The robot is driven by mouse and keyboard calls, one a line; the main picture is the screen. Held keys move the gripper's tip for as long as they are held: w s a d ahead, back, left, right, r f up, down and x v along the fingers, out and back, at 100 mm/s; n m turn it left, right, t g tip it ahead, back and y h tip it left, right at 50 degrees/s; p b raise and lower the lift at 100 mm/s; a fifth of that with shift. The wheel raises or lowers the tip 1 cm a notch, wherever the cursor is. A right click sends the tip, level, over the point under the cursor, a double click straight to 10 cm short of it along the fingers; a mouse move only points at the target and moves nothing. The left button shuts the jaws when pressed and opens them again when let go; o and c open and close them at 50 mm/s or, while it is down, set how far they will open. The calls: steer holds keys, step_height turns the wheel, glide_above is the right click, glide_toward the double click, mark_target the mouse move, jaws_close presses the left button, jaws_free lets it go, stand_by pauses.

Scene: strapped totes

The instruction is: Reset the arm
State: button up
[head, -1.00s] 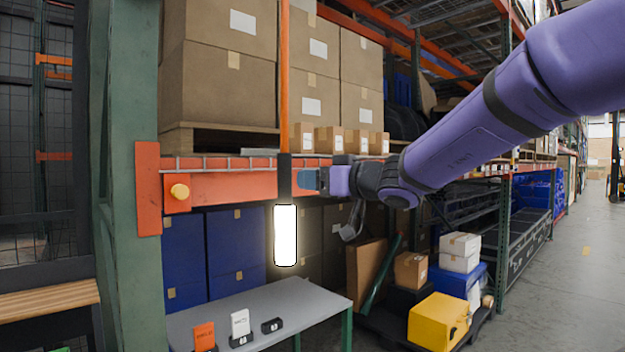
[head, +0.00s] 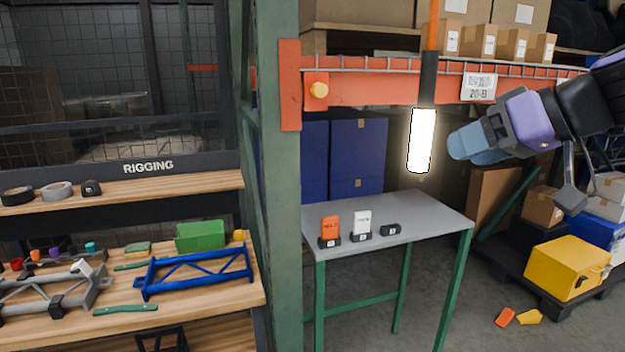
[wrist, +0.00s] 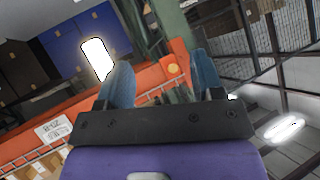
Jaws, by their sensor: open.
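My gripper (head: 468,146) is in the right half of the head view, on the purple arm that comes in from the right edge. Its blue fingers point left toward the glowing hanging lamp (head: 421,140), with a small gap in the picture between them. In the wrist view my gripper (wrist: 162,80) has its two blue fingers spread apart with nothing between them. Past them the wrist view shows the orange rack beam (wrist: 150,84) and the lit lamp (wrist: 97,58) at left. How far the gripper is from the beam I cannot tell.
A grey table (head: 400,215) with several small items stands below the lamp. A green rack post (head: 277,200) rises left of it. A wooden workbench (head: 190,290) holds tools at left. A yellow bin (head: 565,268) is at lower right.

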steer(key=s+d+f+m+g+h, duration=0.1)
steer(key=s+d+f+m+h, duration=0.1)
steer(key=s+d+f+h, duration=0.2)
steer(key=s+d+f+m+g+h, duration=0.1)
steer(key=s+d+f+m+h, duration=0.2)
steer(key=s, duration=0.6)
steer(key=shift+d+f+g+h, duration=0.3)
steer(key=shift+d+f+h, duration=0.25)
steer(key=shift+f+h, duration=0.2)
